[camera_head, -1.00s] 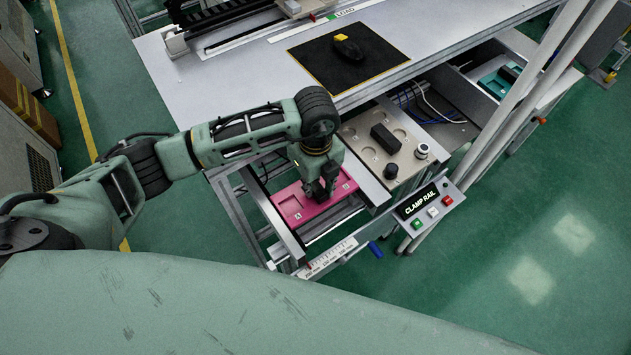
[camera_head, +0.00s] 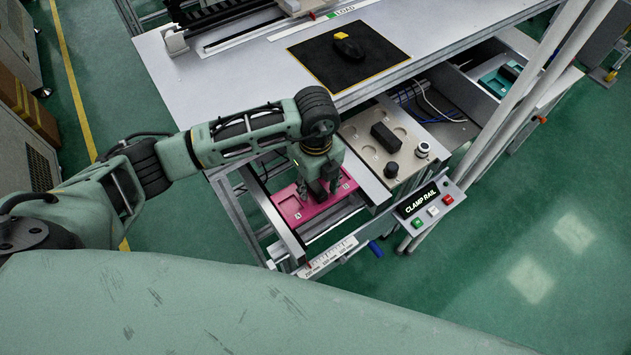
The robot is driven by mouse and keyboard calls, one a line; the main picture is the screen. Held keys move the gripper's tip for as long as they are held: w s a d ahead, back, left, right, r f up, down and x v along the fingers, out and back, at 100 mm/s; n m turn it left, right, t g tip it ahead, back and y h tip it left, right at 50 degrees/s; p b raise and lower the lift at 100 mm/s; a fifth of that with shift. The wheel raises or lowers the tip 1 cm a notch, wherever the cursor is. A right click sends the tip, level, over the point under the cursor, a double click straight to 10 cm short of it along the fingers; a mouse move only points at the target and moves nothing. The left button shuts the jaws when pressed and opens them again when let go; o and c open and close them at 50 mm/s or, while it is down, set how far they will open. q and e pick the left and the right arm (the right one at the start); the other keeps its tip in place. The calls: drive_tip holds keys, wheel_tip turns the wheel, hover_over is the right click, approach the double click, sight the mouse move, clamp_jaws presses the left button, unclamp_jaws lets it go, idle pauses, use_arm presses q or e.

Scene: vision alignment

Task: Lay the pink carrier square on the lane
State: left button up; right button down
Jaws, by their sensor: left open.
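The pink carrier (camera_head: 298,207) lies between two metal rails of the lane (camera_head: 283,236) at the near side of the bench. It looks flat and roughly in line with the rails; its exact fit is too small to tell. My left gripper (camera_head: 319,197) points down over the carrier's right half, with its fingertips close to the surface. It is open, and the carrier's right part is partly hidden behind it. I cannot tell whether the fingertips touch the carrier. My right gripper is out of view.
A white scale (camera_head: 329,257) and a blue handle (camera_head: 375,249) are at the lane's near end. The CLAMP RAIL button panel (camera_head: 428,206) and a beige tray (camera_head: 372,160) with dark parts stand to the right. A black mat (camera_head: 330,66) lies on the bench.

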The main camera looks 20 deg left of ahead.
use_arm(q)
wheel_tip(320, 180, up, 12)
idle(0.4)
